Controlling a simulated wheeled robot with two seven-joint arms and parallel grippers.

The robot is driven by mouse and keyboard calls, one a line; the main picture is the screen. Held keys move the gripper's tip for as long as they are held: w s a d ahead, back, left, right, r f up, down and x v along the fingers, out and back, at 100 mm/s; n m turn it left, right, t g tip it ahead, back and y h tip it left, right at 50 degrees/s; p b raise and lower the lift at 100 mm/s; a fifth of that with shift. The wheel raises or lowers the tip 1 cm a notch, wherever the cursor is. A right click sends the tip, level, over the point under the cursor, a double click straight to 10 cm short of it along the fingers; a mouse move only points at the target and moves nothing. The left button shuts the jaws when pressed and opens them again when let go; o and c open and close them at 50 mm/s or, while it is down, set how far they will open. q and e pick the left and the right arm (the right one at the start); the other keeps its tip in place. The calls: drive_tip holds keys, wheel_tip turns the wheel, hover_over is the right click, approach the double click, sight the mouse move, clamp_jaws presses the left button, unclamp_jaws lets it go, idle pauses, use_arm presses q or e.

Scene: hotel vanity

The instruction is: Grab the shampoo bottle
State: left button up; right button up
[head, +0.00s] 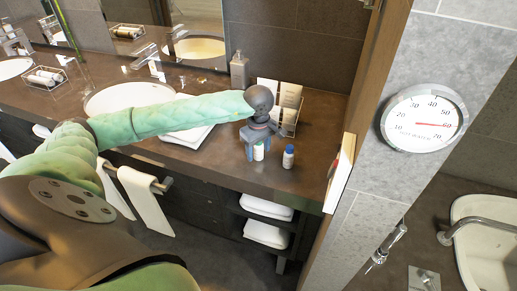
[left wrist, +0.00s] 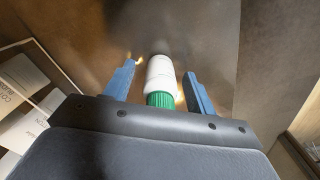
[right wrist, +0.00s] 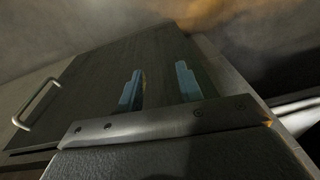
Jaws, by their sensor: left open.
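A small white bottle with a green cap (head: 259,152) stands on the dark vanity counter near its front edge. My left gripper (head: 257,143) comes down over it from above. In the left wrist view the green-capped bottle (left wrist: 161,80) lies between the two blue fingers, which are apart on either side with gaps. A white bottle with a dark blue cap (head: 288,157) stands just to the right of it. I cannot read which bottle is shampoo. My right gripper (right wrist: 160,88) shows only in its own wrist view, with its fingers apart and nothing between them.
A wire rack with cards (head: 288,105) stands behind the bottles, and a grey dispenser (head: 239,72) further back. A folded white towel (head: 187,135) lies left of them. A wooden door frame (head: 340,165) bounds the counter on the right. A cabinet with a handle (right wrist: 38,103) shows in the right wrist view.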

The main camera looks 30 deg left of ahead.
use_arm(q)
drive_tip(key=shift+c, duration=0.3)
drive_tip(key=c, duration=1)
